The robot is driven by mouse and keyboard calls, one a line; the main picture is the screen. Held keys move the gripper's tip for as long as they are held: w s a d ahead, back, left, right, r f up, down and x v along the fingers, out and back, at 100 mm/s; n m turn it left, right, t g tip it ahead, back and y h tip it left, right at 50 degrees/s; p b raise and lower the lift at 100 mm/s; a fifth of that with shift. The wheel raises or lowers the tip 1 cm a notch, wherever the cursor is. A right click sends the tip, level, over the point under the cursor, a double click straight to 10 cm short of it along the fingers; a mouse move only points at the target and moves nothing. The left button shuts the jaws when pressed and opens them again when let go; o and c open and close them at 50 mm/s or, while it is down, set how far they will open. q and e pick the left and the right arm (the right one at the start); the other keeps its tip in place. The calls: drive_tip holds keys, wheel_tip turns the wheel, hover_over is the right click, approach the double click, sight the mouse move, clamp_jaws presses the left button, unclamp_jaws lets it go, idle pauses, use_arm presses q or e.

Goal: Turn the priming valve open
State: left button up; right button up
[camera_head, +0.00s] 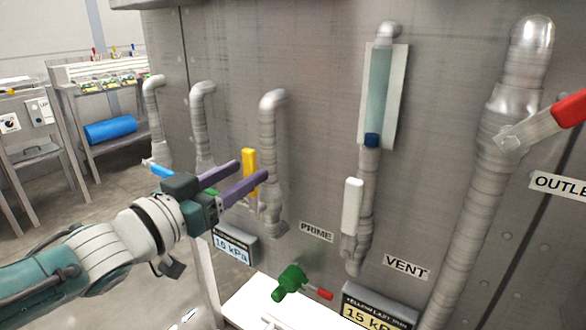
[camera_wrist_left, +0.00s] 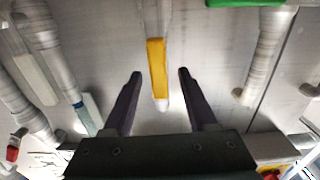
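The priming valve's yellow handle (camera_head: 249,172) stands upright beside a grey pipe (camera_head: 270,140) on the metal wall, left of the PRIME label (camera_head: 316,231). In the left wrist view the yellow handle (camera_wrist_left: 157,68) lies between the two dark fingers, with a gap on each side. My left gripper (camera_head: 251,170) is open, its purple fingers pointing at the wall around the handle's height. The gripper (camera_wrist_left: 160,74) shows no contact with the handle. My right gripper is in neither view.
A white handle (camera_head: 352,205) by the VENT label (camera_head: 405,266) and a tilted red handle (camera_head: 570,110) are to the right. A blue handle (camera_head: 162,171) is to the left. A green fitting with a red lever (camera_head: 290,282) and display boxes (camera_head: 233,246) are below.

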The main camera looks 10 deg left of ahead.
use_arm(q)
drive_tip(key=p+v, duration=0.3)
drive_tip(key=v, duration=0.7)
drive_tip(key=shift+r, duration=0.15)
drive_tip(key=s+d+r+n+g+y+p, duration=0.1)
drive_tip(key=s+r+g+y+p, duration=0.1)
drive_tip(key=s+r+g+p, duration=0.5)
drive_tip(key=s+d+r+g+y+p, duration=0.2)
drive_tip(key=s+r+p, duration=0.3)
drive_tip(key=s, duration=0.4)
drive_tip(key=s+d+r+n+g+y+p, duration=0.1)
drive_tip(key=s+r+g+y+p, duration=0.1)
drive_tip(key=s+r+g+p, duration=0.45)
wheel_tip(320, 180, up, 33)
drive_tip(key=s+t+p, duration=0.1)
drive_tip(key=t+p, duration=0.1)
drive_tip(key=p, duration=3.4)
drive_tip(key=shift+s+p, duration=0.35)
drive_tip(key=shift+p, duration=0.05)
